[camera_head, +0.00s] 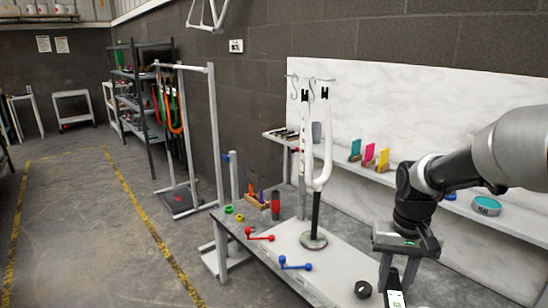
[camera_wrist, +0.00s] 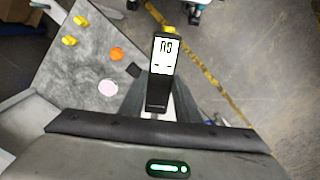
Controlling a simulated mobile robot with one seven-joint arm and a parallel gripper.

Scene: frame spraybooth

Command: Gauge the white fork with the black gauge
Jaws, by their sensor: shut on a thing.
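The white fork (camera_head: 325,160) stands upside down on the bench in the head view, legs pointing up. Its black lower tube (camera_head: 315,212) rises from a round stand base (camera_head: 313,240). My gripper (camera_head: 397,278) is at the right front of the bench, to the right of the fork and apart from it. It is shut on the black gauge (camera_head: 394,298), whose pale display faces up. In the wrist view the gauge (camera_wrist: 158,95) sits between my fingers, its lit screen showing digits I cannot read surely. The fork is not recognisable in the wrist view.
A red lever (camera_head: 260,234), a blue lever (camera_head: 295,264) and a black round part (camera_head: 363,289) lie on the bench (camera_head: 340,270). A wall shelf (camera_head: 400,183) behind holds coloured pieces. Hooks (camera_head: 308,85) hang near the fork tips. Open floor (camera_head: 80,230) lies left.

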